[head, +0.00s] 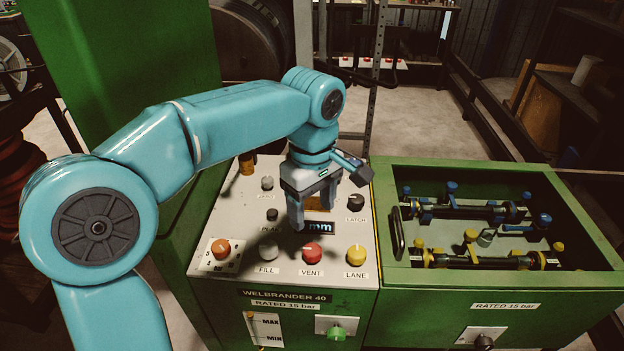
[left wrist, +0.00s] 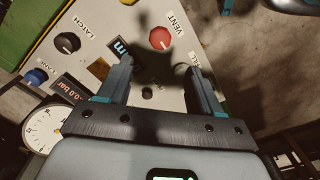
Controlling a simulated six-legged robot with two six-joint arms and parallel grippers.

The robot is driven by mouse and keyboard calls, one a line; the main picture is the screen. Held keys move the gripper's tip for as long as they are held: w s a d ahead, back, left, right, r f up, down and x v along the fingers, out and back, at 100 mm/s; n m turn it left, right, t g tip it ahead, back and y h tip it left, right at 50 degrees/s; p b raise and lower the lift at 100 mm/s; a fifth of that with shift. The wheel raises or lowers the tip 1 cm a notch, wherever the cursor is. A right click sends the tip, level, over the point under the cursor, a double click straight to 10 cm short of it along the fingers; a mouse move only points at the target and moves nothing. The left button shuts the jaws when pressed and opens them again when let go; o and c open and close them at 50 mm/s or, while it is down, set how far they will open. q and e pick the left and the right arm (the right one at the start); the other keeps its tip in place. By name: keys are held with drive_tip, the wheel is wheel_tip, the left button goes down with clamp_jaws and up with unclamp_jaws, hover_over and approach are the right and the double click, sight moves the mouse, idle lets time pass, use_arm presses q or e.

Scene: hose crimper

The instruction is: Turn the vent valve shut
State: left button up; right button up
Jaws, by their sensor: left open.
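The vent valve is a red knob (head: 312,252) above the label VENT, on the front row of the grey panel (head: 225,222). A light pointer mark shows on top of it. It also shows in the left wrist view as a red knob (left wrist: 160,38), beyond the fingertips and roughly between them. My left gripper (head: 311,214) is open and empty, pointing down over the panel just behind the red knob, not touching it. In the left wrist view the two fingers (left wrist: 160,65) are spread apart. My right gripper is in neither view.
Close beside the red knob are the grey FILL knob (head: 267,249) and the yellow LANE knob (head: 356,254). The black LATCH knob (head: 355,203) and an orange knob (head: 221,248) stand on the same panel. A green open-topped box (head: 480,281) with hose fittings adjoins at right.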

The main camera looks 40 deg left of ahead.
use_arm(q)
wheel_tip(320, 180, up, 6)
drive_tip(key=shift+f+p, duration=0.25)
drive_tip(key=shift+p, duration=0.1)
drive_tip(key=shift+f, duration=0.1)
idle(0.3)
